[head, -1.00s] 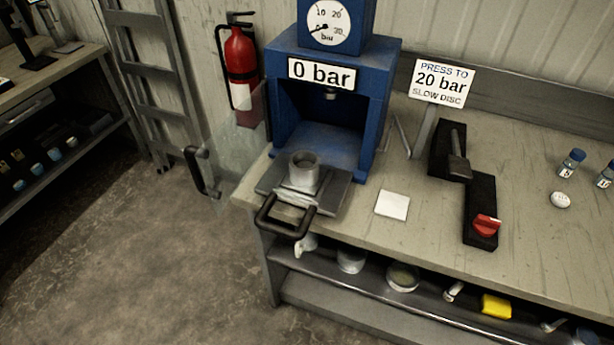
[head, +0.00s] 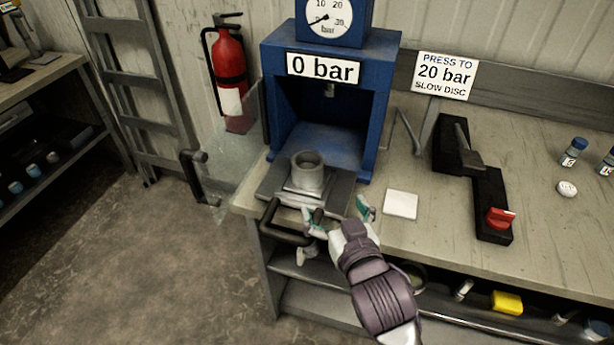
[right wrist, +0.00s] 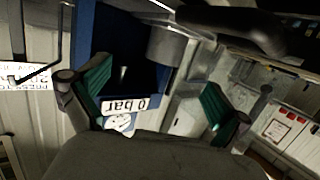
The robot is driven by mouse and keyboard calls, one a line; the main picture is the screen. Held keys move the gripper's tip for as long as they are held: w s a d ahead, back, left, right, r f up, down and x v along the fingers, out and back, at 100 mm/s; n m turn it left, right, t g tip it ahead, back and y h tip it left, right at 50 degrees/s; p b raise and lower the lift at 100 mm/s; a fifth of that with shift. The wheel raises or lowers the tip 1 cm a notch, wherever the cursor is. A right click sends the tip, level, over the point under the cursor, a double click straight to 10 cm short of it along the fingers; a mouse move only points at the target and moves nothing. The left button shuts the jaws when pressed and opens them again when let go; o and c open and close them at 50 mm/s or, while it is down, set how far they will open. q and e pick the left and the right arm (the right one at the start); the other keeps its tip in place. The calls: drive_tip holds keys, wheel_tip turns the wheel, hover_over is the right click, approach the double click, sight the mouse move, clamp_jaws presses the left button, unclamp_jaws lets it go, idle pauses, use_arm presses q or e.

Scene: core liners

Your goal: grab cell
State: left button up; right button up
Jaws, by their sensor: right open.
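The cell, a grey metal cup (head: 308,172), stands upright on the pull-out tray (head: 272,183) in front of the blue press (head: 333,105). It also shows as a grey cylinder in the right wrist view (right wrist: 177,48), beyond the fingers. My right gripper (head: 338,213) is open and empty in the head view, just in front of the tray and to the right of its black handle (head: 284,226). Its green-padded fingers (right wrist: 155,92) are spread wide in the right wrist view. The cell is apart from both fingers. My left gripper is not in view.
A white square pad (head: 400,204) lies on the bench to the right of the tray. A black lever unit (head: 455,145) and a red knob (head: 499,217) are further right. A clear guard with a black handle (head: 193,175) is open at the press's left.

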sight(313, 171)
drive_tip(key=shift+t, duration=0.3)
drive_tip(key=x, duration=0.2)
drive_tip(key=r+x, duration=0.1)
drive_tip(key=x, duration=0.2)
drive_tip(key=a+p+x, duration=0.1)
drive_tip(key=x, duration=0.2)
drive_tip(key=shift+r, duration=0.35)
drive_tip(key=shift+x, duration=0.85)
drive_tip(key=p+x, duration=0.1)
drive_tip(key=x, duration=0.3)
drive_tip(key=shift+w+a+f, duration=0.1)
drive_tip(key=shift+a, duration=0.15)
drive_tip(key=shift+c, duration=0.3)
drive_tip(key=c, duration=1.6)
drive_tip(key=shift+r+y, duration=0.3)
drive_tip(key=shift+c, duration=1)
